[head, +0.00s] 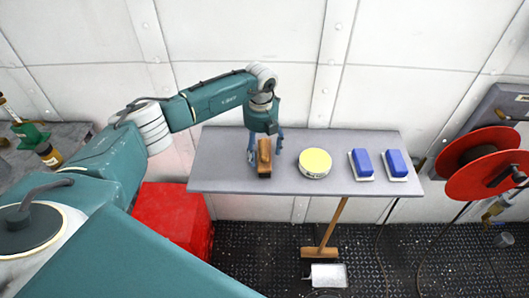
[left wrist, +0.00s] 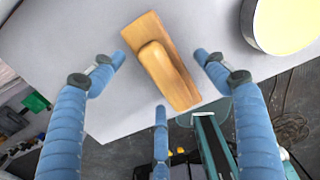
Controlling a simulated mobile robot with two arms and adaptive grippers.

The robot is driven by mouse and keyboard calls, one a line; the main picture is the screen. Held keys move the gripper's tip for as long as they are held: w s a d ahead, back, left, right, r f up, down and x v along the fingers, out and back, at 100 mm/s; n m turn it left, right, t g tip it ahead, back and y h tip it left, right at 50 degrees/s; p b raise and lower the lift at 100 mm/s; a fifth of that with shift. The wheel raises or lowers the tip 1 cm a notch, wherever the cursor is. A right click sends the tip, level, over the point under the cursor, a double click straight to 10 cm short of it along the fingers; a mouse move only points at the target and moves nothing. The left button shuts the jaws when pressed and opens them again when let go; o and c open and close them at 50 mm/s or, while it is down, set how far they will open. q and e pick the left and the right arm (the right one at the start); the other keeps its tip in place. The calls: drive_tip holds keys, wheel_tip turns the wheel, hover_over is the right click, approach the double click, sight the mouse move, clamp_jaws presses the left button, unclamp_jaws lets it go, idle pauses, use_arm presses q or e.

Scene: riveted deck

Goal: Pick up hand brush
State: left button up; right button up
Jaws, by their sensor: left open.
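The hand brush (head: 264,158) is a wooden block with a raised grip, lying on the grey table near its left part. In the left wrist view the brush (left wrist: 162,62) lies at a slant on the table top. My left gripper (head: 265,150) is directly above the brush with its blue fingers spread. In the left wrist view the fingers of my left gripper (left wrist: 160,75) are open on both sides of the brush, with a third finger below, and none clearly touches it. The brush's underside is hidden. My right gripper is not in view.
The grey table (head: 225,165) also holds a round yellow-topped tin (head: 315,163) just right of the brush. Two blue-and-white blocks, the nearer one (head: 361,164) and another (head: 396,164), sit farther right. A red box (head: 170,215) stands below left; a red reel (head: 483,165) is at right.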

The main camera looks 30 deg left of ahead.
use_arm(q)
drive_tip(key=shift+f, duration=0.5)
drive_tip(key=shift+c, duration=0.3)
drive_tip(key=c, duration=1.3)
drive_tip(key=shift+r, duration=0.2)
drive_tip(key=shift+w+r, duration=0.1)
drive_tip(key=shift+r, duration=0.55)
wheel_tip(320, 180, up, 17)
drive_tip(key=b, duration=0.5)
drive_tip(key=shift+r, duration=0.75)
